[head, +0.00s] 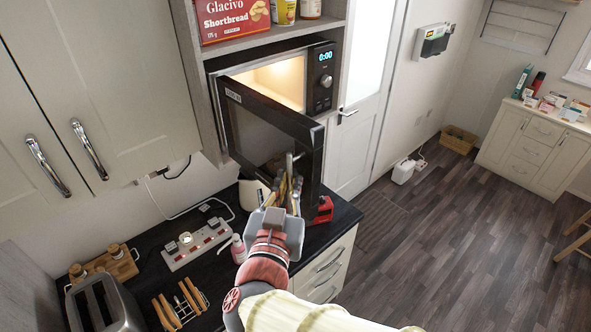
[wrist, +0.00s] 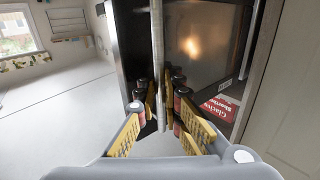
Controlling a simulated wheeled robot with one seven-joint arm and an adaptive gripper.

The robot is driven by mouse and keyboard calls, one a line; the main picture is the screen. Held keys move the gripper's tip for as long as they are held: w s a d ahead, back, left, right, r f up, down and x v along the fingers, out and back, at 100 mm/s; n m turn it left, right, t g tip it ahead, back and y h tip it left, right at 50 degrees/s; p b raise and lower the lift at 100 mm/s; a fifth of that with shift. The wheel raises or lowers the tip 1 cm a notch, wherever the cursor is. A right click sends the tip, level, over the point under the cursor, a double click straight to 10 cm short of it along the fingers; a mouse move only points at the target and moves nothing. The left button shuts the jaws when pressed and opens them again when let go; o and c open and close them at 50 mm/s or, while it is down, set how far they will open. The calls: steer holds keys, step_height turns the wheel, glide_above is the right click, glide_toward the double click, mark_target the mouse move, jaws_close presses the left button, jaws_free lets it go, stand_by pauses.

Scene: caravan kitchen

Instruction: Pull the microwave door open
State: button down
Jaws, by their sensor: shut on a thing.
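The microwave (head: 325,78) sits in a shelf niche, its lit inside showing. Its dark door (head: 262,130) stands partly open, hinged at the left and swung out toward me. My gripper (head: 290,180) is at the free right edge of the door. In the wrist view my gripper (wrist: 160,108) has its yellow fingers on either side of the upright silver handle (wrist: 157,60) and is shut on it. The door face (wrist: 200,50) shows behind the handle. My gripper hides the lower part of the door edge in the head view.
A shortbread box (head: 232,18) and tins stand on the shelf above. Below, the dark counter holds a power strip (head: 197,243), a toaster (head: 98,303) and a red object (head: 323,210) near my gripper.

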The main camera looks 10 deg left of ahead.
steer(key=shift+s+f, duration=0.1)
stand_by(0.3)
steer(key=c, duration=2)
jaws_free()
steer(key=shift+s, duration=0.15)
steer(key=s, duration=1.1)
steer(key=shift+s+d, duration=0.3)
steer(key=shift+s, duration=0.1)
